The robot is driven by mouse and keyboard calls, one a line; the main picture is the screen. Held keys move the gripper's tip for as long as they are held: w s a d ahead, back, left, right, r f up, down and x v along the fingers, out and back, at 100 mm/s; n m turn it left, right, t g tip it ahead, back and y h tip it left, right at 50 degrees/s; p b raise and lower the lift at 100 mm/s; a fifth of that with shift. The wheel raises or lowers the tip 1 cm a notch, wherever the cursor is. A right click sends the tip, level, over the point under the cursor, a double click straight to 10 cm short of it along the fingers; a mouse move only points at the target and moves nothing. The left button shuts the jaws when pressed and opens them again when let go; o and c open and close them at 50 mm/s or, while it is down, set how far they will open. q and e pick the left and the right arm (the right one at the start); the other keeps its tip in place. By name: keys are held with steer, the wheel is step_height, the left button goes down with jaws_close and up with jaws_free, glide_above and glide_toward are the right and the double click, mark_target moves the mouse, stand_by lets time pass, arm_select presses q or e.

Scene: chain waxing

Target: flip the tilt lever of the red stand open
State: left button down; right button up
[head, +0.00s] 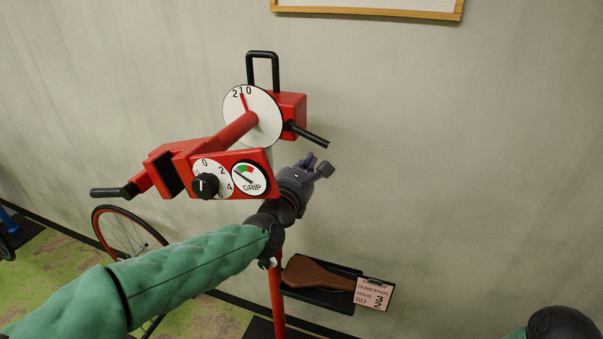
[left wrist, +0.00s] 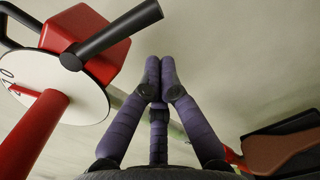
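The red stand (head: 279,300) carries a red head with a white dial marked 2 1 0 (head: 262,118). The black tilt lever (head: 311,136) sticks out from the red block (head: 292,108) and slants down to the right. It also shows in the left wrist view (left wrist: 120,28), upper left of the fingers. My left gripper (head: 319,163) is just below the lever's free end, apart from it. In the left wrist view its fingers (left wrist: 160,80) have nothing between them; the thumb looks parted from the other two fingers. My right gripper is out of view.
A red clamp arm with a black handle (head: 108,192), a black knob (head: 205,186) and a GRIP gauge (head: 250,178) is left of my gripper. Below lie a tray (head: 310,296) with a brown saddle (head: 318,273) and a paper card (head: 373,294). The wall right of the lever is clear.

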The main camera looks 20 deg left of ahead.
mark_target(308, 136)
arm_select(q)
steer(key=shift+w+d+r, duration=0.15)
steer(key=shift+d+r, duration=0.15)
steer(key=shift+r, duration=0.4)
steer(key=shift+s+d+r+n+b, duration=0.2)
steer(key=shift+r+n+b, duration=0.2)
steer(key=shift+n+b, duration=0.15)
steer(key=shift+s+d+r+n+b, duration=0.15)
steer(key=shift+r+n+b, duration=0.25)
steer(key=shift+n, duration=0.25)
steer(key=shift+r, duration=0.1)
